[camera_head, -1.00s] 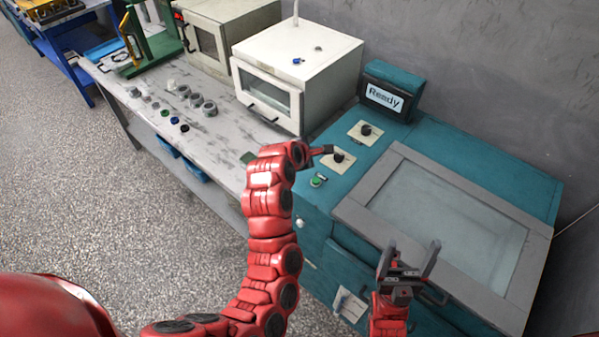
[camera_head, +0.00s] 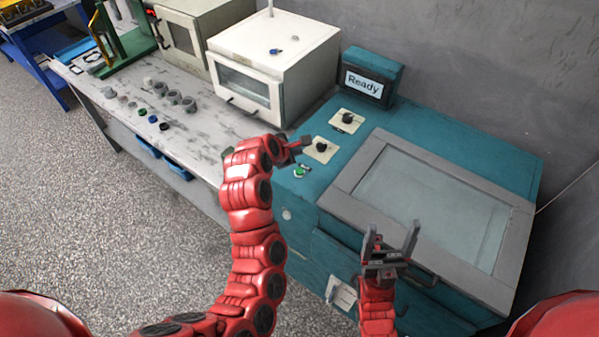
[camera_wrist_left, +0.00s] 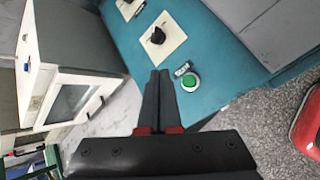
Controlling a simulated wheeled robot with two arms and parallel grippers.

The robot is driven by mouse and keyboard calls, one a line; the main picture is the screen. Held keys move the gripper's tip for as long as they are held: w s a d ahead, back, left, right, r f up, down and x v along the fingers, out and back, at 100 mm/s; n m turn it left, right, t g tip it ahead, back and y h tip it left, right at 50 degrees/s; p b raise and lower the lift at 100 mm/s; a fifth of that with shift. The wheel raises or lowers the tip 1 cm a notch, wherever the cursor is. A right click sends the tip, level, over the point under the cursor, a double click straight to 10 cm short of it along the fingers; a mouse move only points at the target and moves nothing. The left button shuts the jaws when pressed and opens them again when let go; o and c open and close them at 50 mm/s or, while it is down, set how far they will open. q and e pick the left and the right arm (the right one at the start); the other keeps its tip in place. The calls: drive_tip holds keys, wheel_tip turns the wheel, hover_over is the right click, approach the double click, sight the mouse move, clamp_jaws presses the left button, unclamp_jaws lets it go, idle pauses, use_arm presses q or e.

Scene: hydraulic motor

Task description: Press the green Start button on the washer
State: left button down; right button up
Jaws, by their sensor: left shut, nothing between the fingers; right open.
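The green Start button (camera_head: 299,172) is on the teal top of the washer (camera_head: 440,135), near its front left edge. The button also shows in the left wrist view (camera_wrist_left: 191,83), to the right of the fingertips. My left gripper (camera_head: 306,141) is shut and empty, above the washer's left edge. In the left wrist view its tips (camera_wrist_left: 158,76) point towards the panel, beside the button and apart from it in the picture. Their height above the panel is hard to tell. My right gripper (camera_head: 392,248) is open and empty in front of the washer lid.
Two black knobs on pale plates, the nearer (camera_head: 321,146) and the farther (camera_head: 347,118), are beyond the button. A display (camera_head: 363,84) reads "Ready". A white oven (camera_head: 275,60) stands on the workbench (camera_head: 205,135) to the left, with several small parts.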

use_arm(q)
drive_tip(key=b, duration=0.2)
hover_over(297, 173)
wheel_tip(297, 173, down, 5)
drive_tip(key=shift+f, duration=0.55)
drive_tip(key=shift+f, duration=0.15)
idle(1.4)
drive_tip(key=shift+f+b, duration=0.25)
drive_tip(key=shift+b, duration=0.05)
drive_tip(key=shift+f, duration=0.4)
idle(0.5)
idle(0.4)
drive_tip(key=shift+r+p, duration=0.3)
drive_tip(key=shift+r, duration=0.5)
